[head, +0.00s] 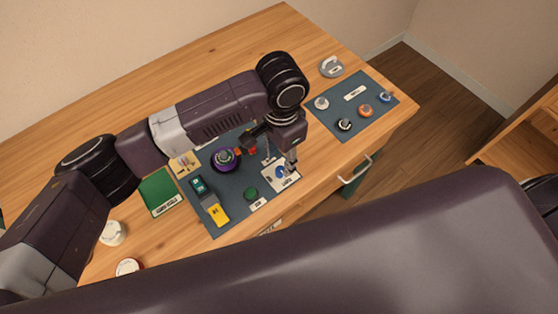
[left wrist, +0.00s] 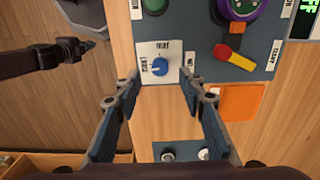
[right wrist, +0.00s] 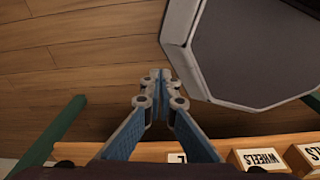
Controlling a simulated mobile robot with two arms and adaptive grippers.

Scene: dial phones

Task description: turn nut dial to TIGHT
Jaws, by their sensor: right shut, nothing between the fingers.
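A blue dial (left wrist: 160,66) sits on a white square plate (left wrist: 150,80) with small labels around it, too small to read surely. The dial also shows in the head view (head: 280,173), partly behind my left gripper (head: 291,163). In the left wrist view my left gripper (left wrist: 159,82) is open, with its fingertips apart on either side of the dial plate and nothing between them. Which way the dial points is too small to tell. My right gripper (right wrist: 161,78) is shut and empty, over the floor beside the wooden furniture.
A second mat (head: 345,125) with several small knobs lies to the right. An orange square (left wrist: 240,103) lies near the plate.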

